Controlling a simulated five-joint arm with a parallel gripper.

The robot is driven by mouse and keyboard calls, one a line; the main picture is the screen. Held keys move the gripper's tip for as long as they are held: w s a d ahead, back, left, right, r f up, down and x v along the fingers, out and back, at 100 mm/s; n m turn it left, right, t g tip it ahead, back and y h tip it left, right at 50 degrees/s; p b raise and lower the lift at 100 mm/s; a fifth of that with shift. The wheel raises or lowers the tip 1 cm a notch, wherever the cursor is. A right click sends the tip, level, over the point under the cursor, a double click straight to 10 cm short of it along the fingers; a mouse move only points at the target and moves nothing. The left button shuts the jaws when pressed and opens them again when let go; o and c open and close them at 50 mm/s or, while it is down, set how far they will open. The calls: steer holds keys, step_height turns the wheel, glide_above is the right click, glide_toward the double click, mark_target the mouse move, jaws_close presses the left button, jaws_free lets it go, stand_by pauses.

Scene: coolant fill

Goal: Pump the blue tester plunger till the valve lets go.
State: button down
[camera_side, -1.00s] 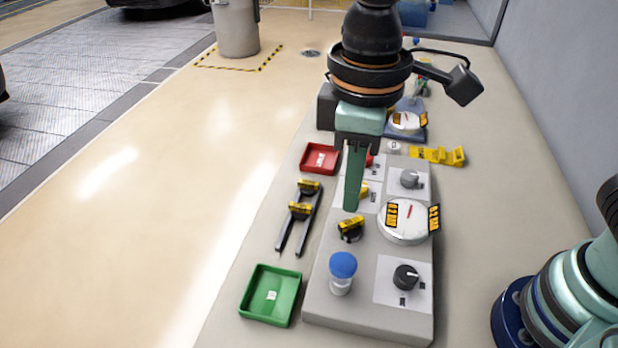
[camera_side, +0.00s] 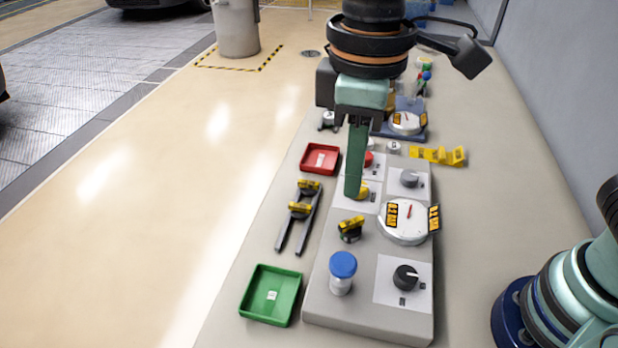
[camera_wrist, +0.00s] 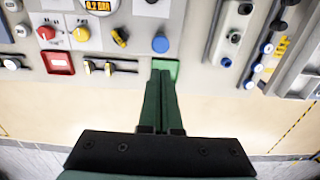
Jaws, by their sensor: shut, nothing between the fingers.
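The blue tester plunger (camera_side: 343,264) stands upright at the near left corner of the grey panel (camera_side: 365,316), its blue cap above a pale, clear-looking body. In the wrist view the blue cap (camera_wrist: 160,43) lies just beyond my fingertips and slightly left. My gripper (camera_side: 353,193) is shut and empty, pointing down above the panel behind the plunger, apart from it. It also shows in the wrist view (camera_wrist: 163,74). The round white gauge (camera_side: 404,220) has a red needle and orange displays too small to read surely. My fingers partly cover the yellow button (camera_side: 361,190).
A black knob (camera_side: 405,277) is right of the plunger. A black-and-yellow valve piece (camera_side: 351,228) stands behind it. A green tray (camera_side: 249,298) and a red tray (camera_side: 306,162) lie left of the panel, with a dark two-rail rack (camera_side: 282,238) between them.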

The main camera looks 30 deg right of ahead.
mark_target(344, 261)
step_height(344, 261, down, 14)
steer(key=shift+f, duration=0.1)
stand_by(0.7)
steer(key=shift+s+f, duration=0.1)
steer(key=shift+f, duration=1.35)
steer(key=shift+d, duration=0.1)
steer(key=shift+r, duration=0.15)
step_height(344, 261, up, 14)
steer(key=shift+r, duration=0.2)
stand_by(0.5)
